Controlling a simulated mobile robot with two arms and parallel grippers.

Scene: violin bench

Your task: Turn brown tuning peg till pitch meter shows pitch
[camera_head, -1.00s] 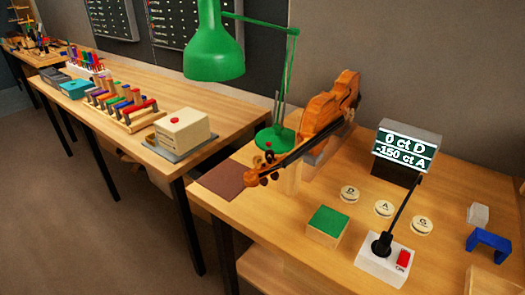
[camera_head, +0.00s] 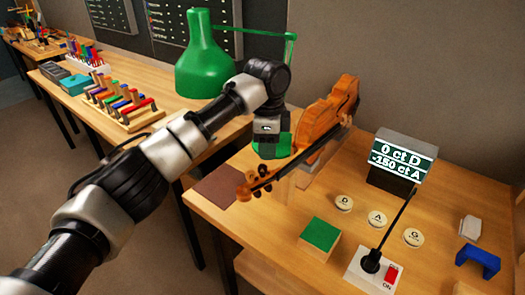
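The violin (camera_head: 325,115) rests tilted on a wooden stand, its scroll end toward the lower left. Small dark pegs (camera_head: 252,180) show at the scroll; I cannot tell their colours apart. The pitch meter (camera_head: 399,161) is a grey block reading "0 ct D" and "-150 ct A". My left gripper (camera_head: 271,150) points down behind the violin's neck, over the lamp's green base, apart from the pegs in the picture. Its fingers are too small and dark to tell open from shut. My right gripper is not in view.
A green lamp (camera_head: 208,62) stands behind my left arm. Round D, A (camera_head: 377,219) and G buttons, a green-topped block (camera_head: 320,235), a white switch box with a black rod (camera_head: 372,270) and a blue bracket (camera_head: 478,261) lie on the bench. A brown mat (camera_head: 218,187) lies left of the scroll.

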